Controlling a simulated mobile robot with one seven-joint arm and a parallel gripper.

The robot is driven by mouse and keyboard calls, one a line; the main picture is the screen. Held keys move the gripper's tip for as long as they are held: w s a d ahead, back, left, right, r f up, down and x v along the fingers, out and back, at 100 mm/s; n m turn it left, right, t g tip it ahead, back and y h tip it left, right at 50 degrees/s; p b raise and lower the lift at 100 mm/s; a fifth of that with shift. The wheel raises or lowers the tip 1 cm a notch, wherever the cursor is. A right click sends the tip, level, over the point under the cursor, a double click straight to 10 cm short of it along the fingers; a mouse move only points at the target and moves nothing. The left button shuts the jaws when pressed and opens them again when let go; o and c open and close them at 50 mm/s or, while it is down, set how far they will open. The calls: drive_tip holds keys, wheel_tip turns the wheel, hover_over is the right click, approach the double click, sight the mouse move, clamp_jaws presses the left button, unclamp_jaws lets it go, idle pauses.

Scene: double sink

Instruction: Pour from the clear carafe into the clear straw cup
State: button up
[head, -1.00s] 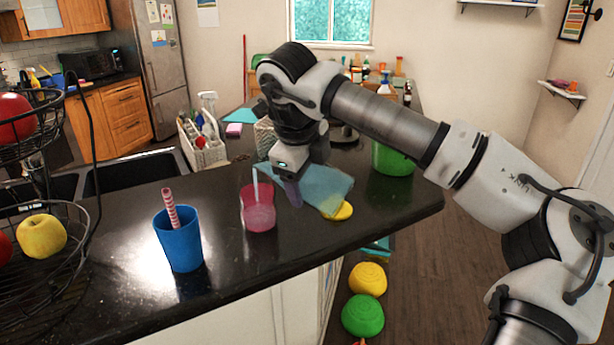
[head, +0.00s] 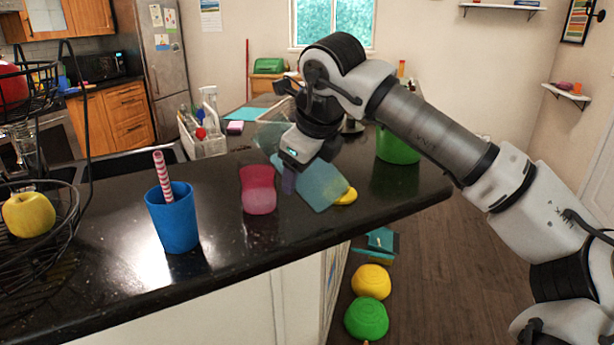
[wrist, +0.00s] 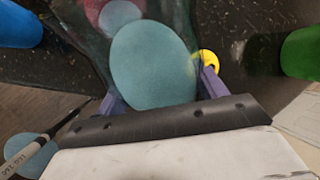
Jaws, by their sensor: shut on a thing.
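My gripper (head: 290,180) is shut on a see-through, teal-tinted vessel that I take for the clear carafe (head: 322,187). The carafe looks tilted, but its outline is faint and partly hidden behind my gripper. In the wrist view a teal oval (wrist: 152,65) shows between my purple fingers; I cannot tell whether it is liquid or the base. A pink see-through cup (head: 258,190), likely the clear straw cup, stands upright on the counter just left of my gripper. No straw shows in it now. It also shows at the top of the wrist view (wrist: 105,14).
A blue cup (head: 173,222) with a striped straw stands farther left. A wire fruit stand (head: 42,262) is at the far left. A green container (head: 398,146) stands right, behind my arm. A white caddy (head: 208,143) is at the back. Dark counter (head: 110,275) in front is free.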

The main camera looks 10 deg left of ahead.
drive_tip(key=shift+a+f+y+b, duration=0.1)
drive_tip(key=shift+f+y+b, duration=0.4)
drive_tip(key=shift+b, duration=0.25)
drive_tip(key=shift+r, duration=0.1)
drive_tip(key=shift+r+m+t+y+b, duration=0.3)
drive_tip(key=shift+r+y+b, duration=0.1)
drive_tip(key=shift+y+b, duration=0.6)
wheel_tip(320, 180, up, 2)
drive_tip(key=shift+r+y+b, duration=0.1)
drive_tip(key=shift+y+b, duration=0.75)
drive_tip(key=shift+y, duration=0.15)
drive_tip(key=shift+r+m+t+y+b, duration=0.35)
drive_tip(key=shift+y+b, duration=0.25)
drive_tip(key=shift+b, duration=0.3)
drive_tip(key=shift+r+m+t+y+b, duration=0.25)
drive_tip(key=shift+r+y+b, duration=0.3)
drive_tip(key=shift+y+b, duration=0.25)
drive_tip(key=shift+r+y, duration=0.4)
drive_tip(key=shift+r, duration=0.3)
